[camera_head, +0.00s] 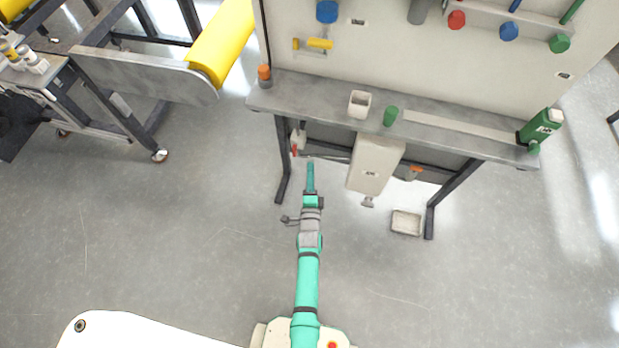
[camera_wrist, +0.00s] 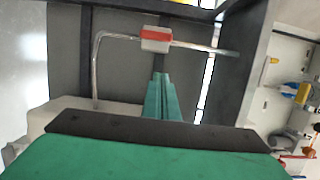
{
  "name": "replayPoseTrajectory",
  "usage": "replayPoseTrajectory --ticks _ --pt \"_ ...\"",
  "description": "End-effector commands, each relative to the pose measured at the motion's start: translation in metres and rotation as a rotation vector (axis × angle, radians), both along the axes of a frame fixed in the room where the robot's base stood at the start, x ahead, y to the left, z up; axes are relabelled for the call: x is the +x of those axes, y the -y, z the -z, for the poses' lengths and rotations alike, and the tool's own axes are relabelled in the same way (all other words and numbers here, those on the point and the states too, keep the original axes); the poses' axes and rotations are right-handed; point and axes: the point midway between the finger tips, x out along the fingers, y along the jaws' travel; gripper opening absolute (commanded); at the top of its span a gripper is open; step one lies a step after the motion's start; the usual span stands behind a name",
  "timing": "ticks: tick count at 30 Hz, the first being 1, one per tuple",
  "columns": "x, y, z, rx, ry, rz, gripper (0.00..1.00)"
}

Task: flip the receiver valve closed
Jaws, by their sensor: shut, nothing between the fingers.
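A small pale valve block with a red handle (camera_head: 295,150) hangs under the left end of the bench. In the wrist view, a pale block with a red band (camera_wrist: 156,38) sits on a thin metal pipe (camera_wrist: 98,70), just ahead of my fingertips. The pale box-shaped receiver (camera_head: 375,165) hangs under the bench to the right, with a small grey fitting (camera_head: 367,202) below it. My gripper (camera_head: 310,162) is shut and empty, close to the red handle on its right. Its fingers (camera_wrist: 162,78) show together in the wrist view, with a gap to the block.
The grey bench top (camera_head: 460,137) overhangs this area, with a dark leg (camera_head: 282,165) to the left. A small tray (camera_head: 406,222) lies on the floor to the right. A machine with a yellow roller (camera_head: 222,40) stands at the upper left. The floor around my arm is clear.

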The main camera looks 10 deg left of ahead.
Motion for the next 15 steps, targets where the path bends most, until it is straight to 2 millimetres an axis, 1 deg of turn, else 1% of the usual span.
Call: replayPoseTrajectory --ticks 1,8,15 --pt "0.011 -0.001 -0.001 0.0 0.002 0.002 0.0" --pt "0.05 -0.01 -0.001 -0.001 0.001 0.0 0.0" --pt "0.05 -0.03 0.0 0.002 0.0 0.005 0.0"
